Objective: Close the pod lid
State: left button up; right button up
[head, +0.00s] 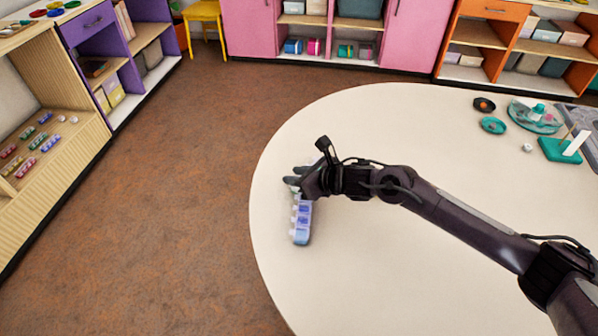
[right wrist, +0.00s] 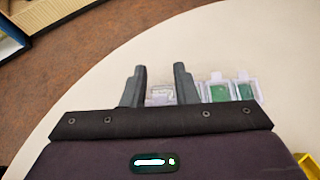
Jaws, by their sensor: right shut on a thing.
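A narrow blue-violet pod strip (head: 302,222) with several compartments lies near the left edge of the round cream table. My right gripper (head: 291,180) is at its far end, and its hand hides that part. In the right wrist view my right gripper (right wrist: 158,85) has its two fingers on either side of a pale, clear-looking compartment (right wrist: 161,96) and is shut on the strip. Two compartments with green inside (right wrist: 220,93) show right of the fingers, with clear flaps standing above them. Whether the gripped compartment's lid is closed is unclear. My left gripper is out of view.
On the table's right stand a clear teal-edged dish (head: 535,117), a teal ring (head: 492,126), a dark ring (head: 484,104) and a teal block with a white card (head: 562,150). Shelves with pod strips (head: 25,167) stand left, across the floor.

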jog(key=shift+w+a+g+h, duration=0.1)
jog(key=shift+g+h, duration=0.2)
jog(key=shift+f, duration=0.1)
jog(key=o, duration=1)
jog(key=v, duration=0.7)
jog(key=shift+s+d+r, duration=0.2)
jog(key=shift+d+r, duration=0.05)
